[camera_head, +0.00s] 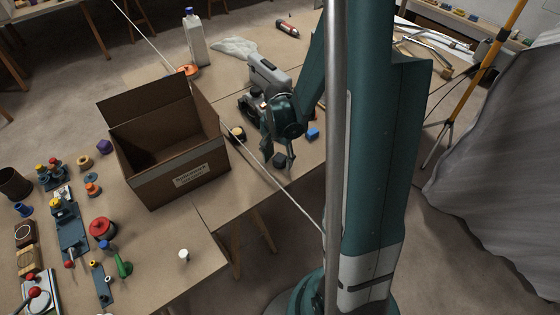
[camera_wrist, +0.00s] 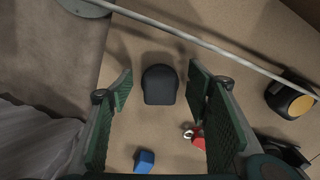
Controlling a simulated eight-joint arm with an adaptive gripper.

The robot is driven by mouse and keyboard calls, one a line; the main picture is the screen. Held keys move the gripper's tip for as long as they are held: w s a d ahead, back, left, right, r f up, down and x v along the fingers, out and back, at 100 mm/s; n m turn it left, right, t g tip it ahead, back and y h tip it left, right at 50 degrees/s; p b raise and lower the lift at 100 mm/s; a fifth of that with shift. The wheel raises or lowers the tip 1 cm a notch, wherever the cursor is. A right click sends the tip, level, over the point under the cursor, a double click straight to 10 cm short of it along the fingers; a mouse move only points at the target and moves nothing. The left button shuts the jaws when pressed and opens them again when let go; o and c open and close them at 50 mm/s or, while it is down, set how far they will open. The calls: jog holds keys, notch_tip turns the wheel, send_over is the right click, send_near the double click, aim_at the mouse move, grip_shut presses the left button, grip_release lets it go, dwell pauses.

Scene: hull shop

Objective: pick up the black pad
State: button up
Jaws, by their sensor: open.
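The black pad (camera_wrist: 159,85) is a small dark block with one rounded end, lying on the brown tabletop in the wrist view. It also shows in the head view (camera_head: 280,160), near the table's front edge. My gripper (camera_wrist: 162,90) is open, with green-padded fingers to the left and right of the pad and gaps on both sides. In the head view my gripper (camera_head: 277,150) hangs pointing down just over the pad. I cannot tell the exact height between fingertips and pad. Nothing is held.
A blue block (camera_wrist: 145,160) and a red item (camera_wrist: 198,143) lie close by. A black thing with a yellow top (camera_wrist: 290,99) is to the right. A thin grey rod (camera_wrist: 205,42) crosses the wrist view. An open cardboard box (camera_head: 178,177) stands left of my gripper.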

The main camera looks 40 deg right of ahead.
aim_at(279, 159)
jog(key=c, duration=0.9)
jog(key=shift+r, duration=0.2)
jog(key=shift+r+p, duration=1.05)
jog(key=shift+r, duration=3.75)
